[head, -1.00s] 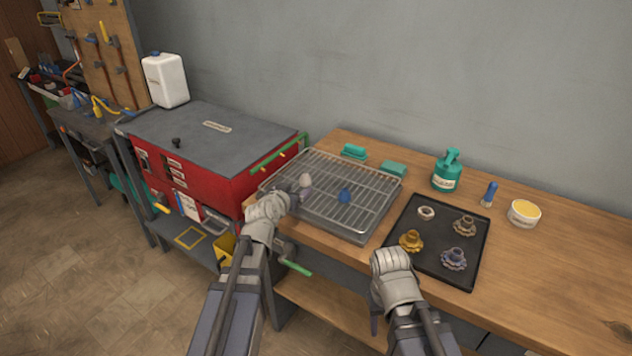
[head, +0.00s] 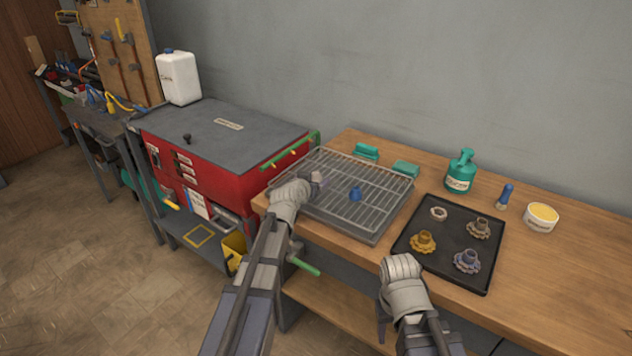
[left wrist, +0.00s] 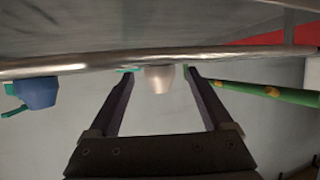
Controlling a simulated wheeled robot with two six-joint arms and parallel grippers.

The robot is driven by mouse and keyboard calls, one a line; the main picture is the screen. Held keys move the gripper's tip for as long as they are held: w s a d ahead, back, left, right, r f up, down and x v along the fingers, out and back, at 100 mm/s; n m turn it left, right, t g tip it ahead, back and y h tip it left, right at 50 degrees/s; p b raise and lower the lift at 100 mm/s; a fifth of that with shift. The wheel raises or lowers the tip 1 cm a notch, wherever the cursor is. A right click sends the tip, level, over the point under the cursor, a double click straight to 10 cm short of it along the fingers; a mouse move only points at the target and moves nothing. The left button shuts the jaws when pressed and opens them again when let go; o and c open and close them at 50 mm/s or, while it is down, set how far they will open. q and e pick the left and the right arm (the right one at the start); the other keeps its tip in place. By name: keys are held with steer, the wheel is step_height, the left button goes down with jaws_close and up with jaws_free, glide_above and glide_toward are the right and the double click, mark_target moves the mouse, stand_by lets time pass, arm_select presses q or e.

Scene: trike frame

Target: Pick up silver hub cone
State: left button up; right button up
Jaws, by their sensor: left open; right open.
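The silver hub cone (head: 318,178) is small and pale, on the wire rack (head: 392,206) near its left side. My left gripper (head: 307,186) is at the rack's left edge, right beside the cone and partly covering it. In the left wrist view the cone (left wrist: 159,79) appears between the tips of my open left gripper (left wrist: 160,92), beyond the rack's metal rim. I cannot tell whether the fingers touch it. A blue cone (head: 355,193) sits right of it on the rack. My right gripper (head: 398,264) is near the table's front edge, its fingertips mostly hidden.
A black tray (head: 445,207) with a ring and several toothed hubs lies right of the rack. A red cabinet (head: 225,176) with a green handle bar borders the rack's left.

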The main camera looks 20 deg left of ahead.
arm_select(q)
jaws_close()
stand_by(0.7)
